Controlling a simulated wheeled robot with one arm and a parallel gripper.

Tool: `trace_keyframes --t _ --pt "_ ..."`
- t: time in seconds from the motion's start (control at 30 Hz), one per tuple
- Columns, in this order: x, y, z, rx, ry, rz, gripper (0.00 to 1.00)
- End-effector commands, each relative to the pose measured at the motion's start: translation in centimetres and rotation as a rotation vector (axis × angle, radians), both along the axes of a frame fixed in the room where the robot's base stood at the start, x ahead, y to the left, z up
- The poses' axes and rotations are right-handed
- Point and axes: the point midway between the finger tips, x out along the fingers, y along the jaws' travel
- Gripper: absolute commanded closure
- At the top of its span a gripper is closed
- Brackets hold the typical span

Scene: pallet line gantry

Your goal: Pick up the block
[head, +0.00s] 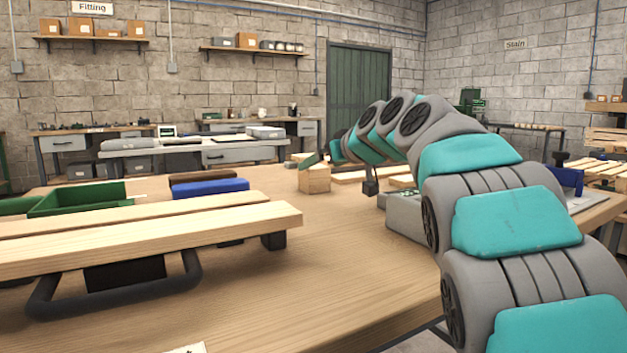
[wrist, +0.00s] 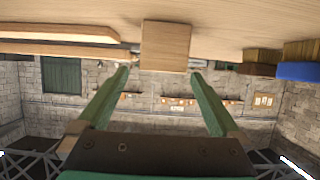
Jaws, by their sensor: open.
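The block is a pale wooden one (head: 314,180), standing on the wooden workbench in the middle of the head view. In the wrist view, which looks upside down, the block (wrist: 165,47) is centred ahead of the fingers. My gripper (head: 317,158) is at the block's upper part in the head view, partly hidden by my own arm. In the wrist view my gripper (wrist: 160,74) is open, with one green finger towards each side of the block and gaps showing. I cannot tell whether the tips reach past its near face.
Long planks (head: 150,232) on a dark frame fill the bench's left front. Behind them are a green tray (head: 85,200) and blue (head: 210,187) and brown (head: 203,177) pieces. A grey device (head: 405,214) stands right of the block. The bench in front of the block is clear.

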Motion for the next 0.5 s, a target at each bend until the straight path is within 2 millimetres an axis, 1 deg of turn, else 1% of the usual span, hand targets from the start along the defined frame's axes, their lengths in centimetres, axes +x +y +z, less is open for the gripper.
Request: trace_keyframes --t 0.23,0.33,0.5 --pt "1.8 1.5 -2.3 -0.002 0.005 0.002 0.0" --pt "2.9 2.2 -2.8 -0.003 0.005 0.002 0.0" --pt "3.3 2.6 -3.0 -0.001 0.003 0.001 0.0"
